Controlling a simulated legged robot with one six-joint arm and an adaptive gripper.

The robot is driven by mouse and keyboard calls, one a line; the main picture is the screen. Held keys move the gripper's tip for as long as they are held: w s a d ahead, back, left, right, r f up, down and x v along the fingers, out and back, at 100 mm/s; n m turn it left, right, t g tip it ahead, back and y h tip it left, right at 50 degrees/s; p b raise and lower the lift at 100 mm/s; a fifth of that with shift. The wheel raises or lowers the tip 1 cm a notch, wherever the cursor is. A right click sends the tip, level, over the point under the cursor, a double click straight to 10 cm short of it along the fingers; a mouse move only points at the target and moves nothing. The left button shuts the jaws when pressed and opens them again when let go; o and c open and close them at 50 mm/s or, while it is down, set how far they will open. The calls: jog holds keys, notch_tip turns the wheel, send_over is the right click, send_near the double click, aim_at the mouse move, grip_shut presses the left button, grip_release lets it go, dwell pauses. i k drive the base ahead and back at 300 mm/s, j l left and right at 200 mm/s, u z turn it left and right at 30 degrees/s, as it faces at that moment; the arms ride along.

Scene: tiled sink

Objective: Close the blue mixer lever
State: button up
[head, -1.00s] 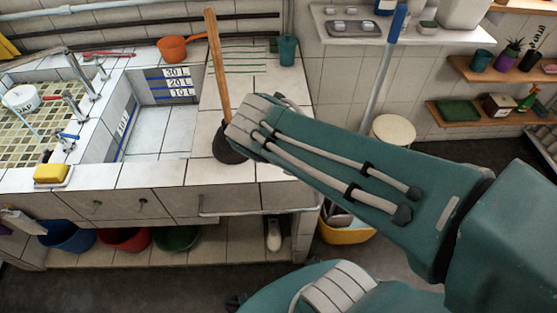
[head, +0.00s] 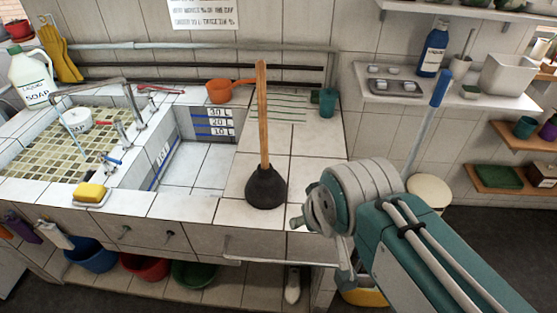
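The blue mixer lever (head: 112,160) is small and sits on the tiled ledge between the mosaic basin and the deeper white basin, in the left part of the head view. A red lever (head: 107,128) is just behind it, by the metal taps (head: 122,135). I cannot tell how far the blue lever is turned. My gripper (head: 318,235) is right of the sink's front edge, well apart from the lever, with the plunger between them in the picture. Its fingers are small and partly hidden by my wrist, so I cannot tell its opening. I see nothing held.
A plunger (head: 265,186) stands upright on the counter. A yellow sponge (head: 91,192) lies on the front ledge. An orange pan (head: 218,91) and a teal cup (head: 327,101) are at the back. A metal rail (head: 275,261) runs along the counter front.

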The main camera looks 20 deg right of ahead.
aim_at(103, 157)
jog(key=j+z, duration=0.8)
jog(key=j, duration=1)
jog(key=j+u, duration=0.15)
jog(key=j, duration=0.25)
jog(key=i+j+u, duration=0.15)
jog(key=j, duration=0.2)
jog(key=j+u, duration=0.35)
jog(key=i+l, duration=0.05)
jog(key=l, duration=0.05)
